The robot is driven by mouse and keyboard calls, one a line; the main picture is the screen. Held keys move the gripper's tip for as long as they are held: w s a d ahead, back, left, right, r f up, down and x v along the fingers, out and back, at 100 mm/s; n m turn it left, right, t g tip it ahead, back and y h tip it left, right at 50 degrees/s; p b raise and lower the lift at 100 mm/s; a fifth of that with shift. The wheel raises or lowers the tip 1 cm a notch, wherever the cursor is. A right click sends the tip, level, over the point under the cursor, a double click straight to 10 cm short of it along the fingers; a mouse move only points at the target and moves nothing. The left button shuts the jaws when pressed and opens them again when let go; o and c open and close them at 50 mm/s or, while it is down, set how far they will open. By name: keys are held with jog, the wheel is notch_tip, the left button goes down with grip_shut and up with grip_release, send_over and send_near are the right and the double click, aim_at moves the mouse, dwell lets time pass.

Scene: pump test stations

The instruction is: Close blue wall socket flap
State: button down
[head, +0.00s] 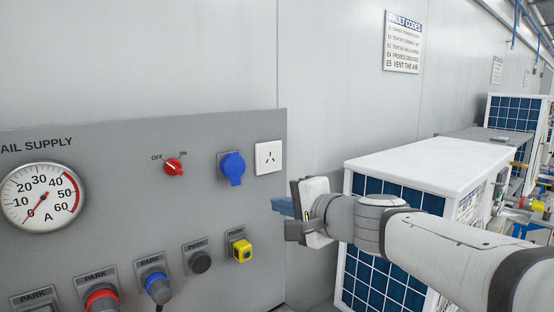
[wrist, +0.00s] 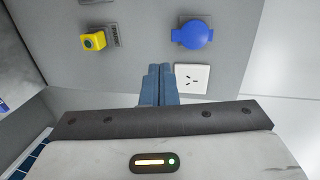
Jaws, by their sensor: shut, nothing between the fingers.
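The blue wall socket (head: 231,167) is on the grey panel, between the red switch and a white socket. Its round blue flap lies over the socket face and looks closed; a small gap cannot be ruled out. The blue socket also shows in the wrist view (wrist: 193,33), above and right of the fingers. My gripper (head: 284,207) is in front of the panel's right edge, below and right of the blue socket and apart from it. Its blue fingers (wrist: 157,84) are together and empty.
A white socket (head: 269,157) sits right of the blue one. The red switch (head: 173,167) is to the left. A yellow connector (head: 242,250) and several parked plugs line the panel's lower part. A white unit (head: 435,160) stands right, behind my arm.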

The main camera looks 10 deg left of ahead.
aim_at(237, 184)
jog(key=r+p+x, duration=0.1)
jog(key=x, duration=0.3)
jog(key=p+x, duration=0.1)
jog(key=x, duration=0.4)
jog(key=r+p+x, duration=0.1)
jog(key=x, duration=0.4)
jog(key=shift+w+a+r, duration=0.1)
jog(key=shift+w+r, duration=0.2)
jog(key=shift+w, duration=0.15)
jog(key=shift+f, duration=0.1)
